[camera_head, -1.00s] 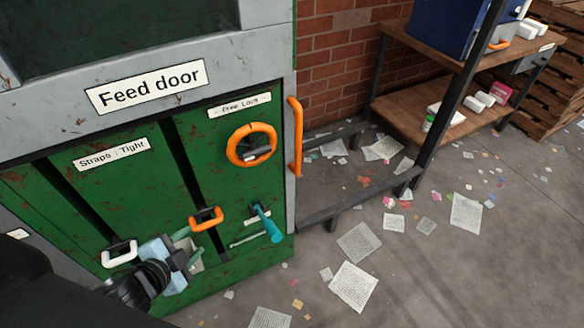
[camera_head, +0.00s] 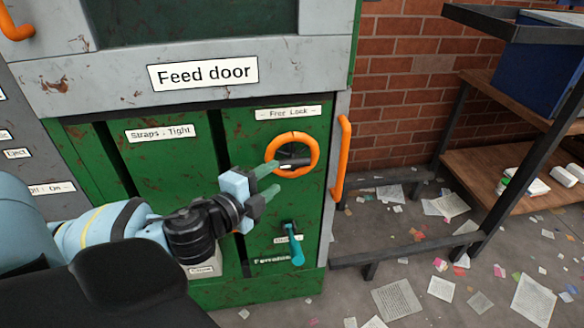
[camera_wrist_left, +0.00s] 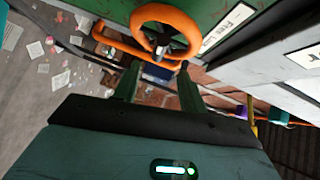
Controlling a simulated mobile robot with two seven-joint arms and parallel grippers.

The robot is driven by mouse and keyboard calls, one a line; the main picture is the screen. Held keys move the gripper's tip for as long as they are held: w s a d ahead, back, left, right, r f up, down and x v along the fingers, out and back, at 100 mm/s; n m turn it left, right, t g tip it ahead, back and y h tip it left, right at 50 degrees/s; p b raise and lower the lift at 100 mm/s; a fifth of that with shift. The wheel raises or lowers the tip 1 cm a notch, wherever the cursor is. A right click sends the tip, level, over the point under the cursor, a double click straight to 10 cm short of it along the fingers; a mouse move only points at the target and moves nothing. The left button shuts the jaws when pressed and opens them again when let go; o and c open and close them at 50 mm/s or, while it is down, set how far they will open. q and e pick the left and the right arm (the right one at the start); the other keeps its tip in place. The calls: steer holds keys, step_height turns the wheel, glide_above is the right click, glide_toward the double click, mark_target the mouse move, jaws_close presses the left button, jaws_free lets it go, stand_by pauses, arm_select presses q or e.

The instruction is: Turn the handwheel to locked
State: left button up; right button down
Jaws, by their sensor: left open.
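The orange handwheel (camera_head: 292,155) is on the green feed door, below a small label that seems to read "Free Lock" (camera_head: 287,113). It has a dark hub and spoke. My left gripper (camera_head: 270,182) is open and empty, just left of and below the wheel in the head view, its greenish fingers pointing toward it. In the left wrist view the wheel (camera_wrist_left: 165,32) is ahead, beyond the two open fingertips (camera_wrist_left: 158,72). The fingers look apart from the rim. My right gripper is not in view.
An orange vertical handle (camera_head: 341,158) stands right of the wheel. A teal lever (camera_head: 294,245) sits below it. A dark-framed workbench (camera_head: 540,170) is at the right, and papers litter the floor. A "Feed door" sign (camera_head: 203,72) is above.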

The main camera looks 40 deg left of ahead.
mark_target(293, 165)
arm_select(q)
steer(key=shift+w+a+f, duration=0.1)
steer(key=shift+w+f, duration=0.1)
steer(key=shift+w, duration=1)
steer(key=shift+w+a+f, duration=0.1)
steer(key=shift+w+f, duration=0.05)
steer(key=shift+w, duration=1.05)
steer(key=shift+w+f, duration=0.2)
steer(key=shift+w, duration=1)
jaws_close()
